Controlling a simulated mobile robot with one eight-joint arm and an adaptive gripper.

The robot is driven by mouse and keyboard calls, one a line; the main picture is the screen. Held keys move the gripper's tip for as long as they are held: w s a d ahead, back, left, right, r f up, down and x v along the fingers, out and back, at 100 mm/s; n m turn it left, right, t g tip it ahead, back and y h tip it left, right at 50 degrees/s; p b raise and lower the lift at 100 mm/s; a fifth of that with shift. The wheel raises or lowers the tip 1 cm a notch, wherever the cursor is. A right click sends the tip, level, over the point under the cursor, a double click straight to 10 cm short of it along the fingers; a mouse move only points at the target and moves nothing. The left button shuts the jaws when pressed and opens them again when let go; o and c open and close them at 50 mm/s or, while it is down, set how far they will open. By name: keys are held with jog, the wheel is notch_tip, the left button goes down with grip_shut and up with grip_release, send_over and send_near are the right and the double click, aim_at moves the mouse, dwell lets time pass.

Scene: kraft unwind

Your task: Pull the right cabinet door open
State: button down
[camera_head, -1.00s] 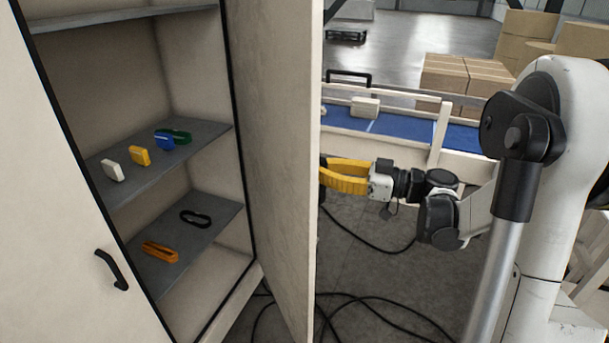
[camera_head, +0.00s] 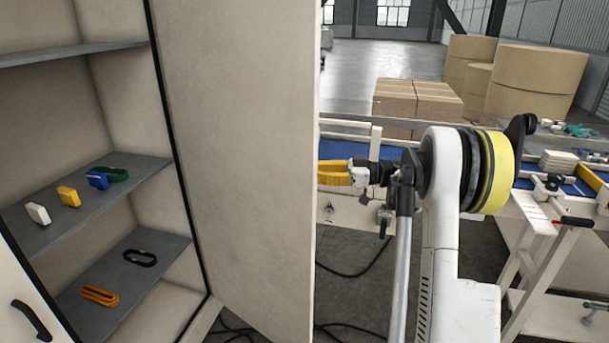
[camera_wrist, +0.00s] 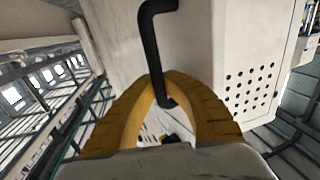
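The right cabinet door (camera_head: 235,150) stands wide open, its pale inner face toward the head camera. The closed left door carries a black handle (camera_head: 31,320) at the lower left. My gripper (camera_head: 333,173) is on the outer side of the right door, its yellow fingertips partly hidden behind the door's free edge. In the wrist view, the right door's black bar handle (camera_wrist: 150,45) passes between the tips of the yellow fingers (camera_wrist: 162,78). The fingers close around its lower part.
Cabinet shelves (camera_head: 125,205) hold several small coloured items. A blue conveyor (camera_head: 345,151) runs behind my arm. A white workbench frame (camera_head: 530,225) stands at right, with cartons (camera_head: 415,103) and kraft rolls (camera_head: 535,82) behind. Cables lie on the floor.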

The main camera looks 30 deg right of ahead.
jog(key=shift+s+d, duration=0.1)
jog(key=shift+d, duration=0.05)
jog(key=c, duration=1.6)
grip_release()
jog(key=shift+o, duration=0.9)
jog(key=shift+s+d, duration=0.15)
jog(key=shift+s, duration=0.05)
jog(key=shift+w, duration=0.15)
jog(key=v, duration=1.2)
